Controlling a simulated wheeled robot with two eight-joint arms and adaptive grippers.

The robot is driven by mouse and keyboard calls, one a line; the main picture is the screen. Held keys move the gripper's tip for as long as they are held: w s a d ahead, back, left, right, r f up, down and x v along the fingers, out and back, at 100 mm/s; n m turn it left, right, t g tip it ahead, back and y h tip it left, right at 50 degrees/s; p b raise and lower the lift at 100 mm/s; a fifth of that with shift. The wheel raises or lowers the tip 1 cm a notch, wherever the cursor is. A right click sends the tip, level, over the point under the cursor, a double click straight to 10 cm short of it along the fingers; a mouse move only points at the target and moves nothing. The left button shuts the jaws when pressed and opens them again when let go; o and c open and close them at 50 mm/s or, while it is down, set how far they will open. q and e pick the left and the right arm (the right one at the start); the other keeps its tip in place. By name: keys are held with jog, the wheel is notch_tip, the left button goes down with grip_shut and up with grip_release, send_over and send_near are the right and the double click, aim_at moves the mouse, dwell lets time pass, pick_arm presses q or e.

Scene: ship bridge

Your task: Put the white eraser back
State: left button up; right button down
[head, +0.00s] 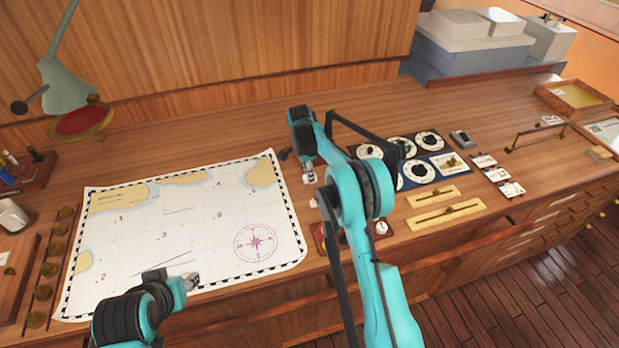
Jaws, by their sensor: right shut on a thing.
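My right gripper (309,178) points down over the desk, just past the right edge of the chart. It is shut on a small pale thing that I take for the white eraser, mostly hidden by the fingers. A small white piece (313,203) shows just below the fingertips; I cannot tell whether it is part of the held thing. My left gripper (191,281) is low over the chart's front part, and its fingers are too small to read.
The nautical chart (200,220) covers the left of the desk. Dial panels (418,172) and slider strips (445,214) lie right of my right arm. A green lamp (66,90) and a pen holder (35,170) stand at left. Bare wood lies behind the chart.

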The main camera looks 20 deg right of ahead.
jog(key=shift+w+f, duration=0.1)
jog(key=shift+f, duration=0.55)
jog(key=shift+f, duration=0.1)
jog(key=c, duration=1.3)
grip_release()
jog(key=shift+c, duration=0.2)
